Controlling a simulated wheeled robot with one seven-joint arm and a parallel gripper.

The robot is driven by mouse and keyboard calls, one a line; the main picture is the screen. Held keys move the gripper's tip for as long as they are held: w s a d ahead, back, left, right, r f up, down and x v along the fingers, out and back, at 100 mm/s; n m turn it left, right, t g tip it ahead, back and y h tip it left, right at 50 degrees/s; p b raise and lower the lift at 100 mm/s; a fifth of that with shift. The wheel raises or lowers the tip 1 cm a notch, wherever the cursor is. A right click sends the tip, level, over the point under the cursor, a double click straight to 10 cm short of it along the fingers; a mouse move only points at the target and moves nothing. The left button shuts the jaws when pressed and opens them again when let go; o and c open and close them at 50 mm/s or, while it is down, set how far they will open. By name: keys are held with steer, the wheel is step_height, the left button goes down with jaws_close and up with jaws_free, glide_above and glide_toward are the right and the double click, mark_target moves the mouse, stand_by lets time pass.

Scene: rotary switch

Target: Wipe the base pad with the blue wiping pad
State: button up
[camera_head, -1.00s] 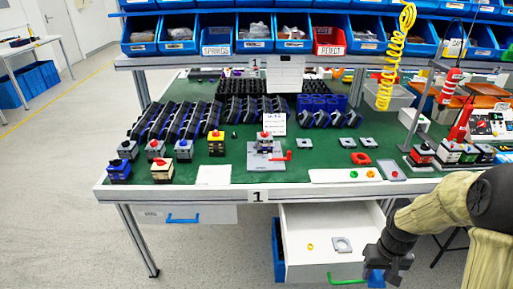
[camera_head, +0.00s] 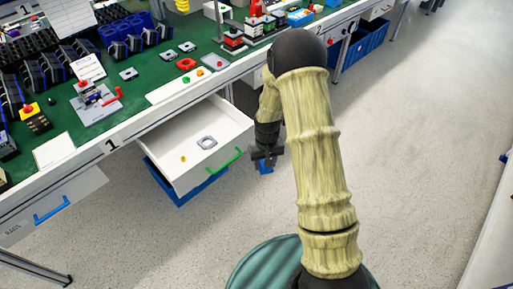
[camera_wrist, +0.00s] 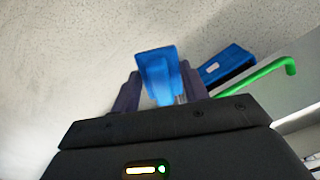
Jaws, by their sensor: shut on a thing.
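My gripper (camera_head: 265,157) is shut on the blue wiping pad (camera_head: 265,168), over the floor just right of the open drawer. In the wrist view the blue pad (camera_wrist: 156,70) stands between the two dark fingers of my gripper (camera_wrist: 157,92). Which thing is the base pad is unclear. A grey fixture plate (camera_head: 100,110) with a red-topped switch part and a red handle lies on the green bench. A grey square plate with a round hole (camera_head: 207,142) lies in the drawer, and similar plates (camera_head: 187,46) lie on the bench.
The open white drawer (camera_head: 168,150) has a green handle (camera_head: 225,159) and holds a small yellow ring (camera_head: 183,158). A blue bin (camera_head: 180,192) stands beneath it. The bench edge (camera_head: 130,135) runs along the left. Floor to the right is clear.

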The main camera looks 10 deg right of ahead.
mark_target(272, 170)
steer(key=p, duration=0.1)
steer(key=d+f+p, duration=0.1)
steer(key=p, duration=0.1)
steer(key=shift+s+d+m, duration=0.25)
steer(key=shift+m, duration=0.15)
steer(key=p, duration=0.2)
steer(key=shift+s+d+f+p, duration=0.25)
steer(key=shift+s+f+p, duration=0.05)
steer(key=shift+f+p, duration=0.05)
steer(key=p, duration=0.2)
steer(key=s+p, duration=0.1)
steer(key=shift+s+d+f+p, duration=0.15)
steer(key=shift+f+p, duration=0.1)
steer(key=shift+p, duration=0.15)
steer(key=s+p, duration=0.1)
steer(key=p, duration=0.2)
steer(key=s+f+p, duration=0.1)
steer(key=s+p, duration=0.1)
steer(key=p, duration=0.1)
steer(key=shift+s+p, duration=0.25)
steer(key=shift+p, duration=0.1)
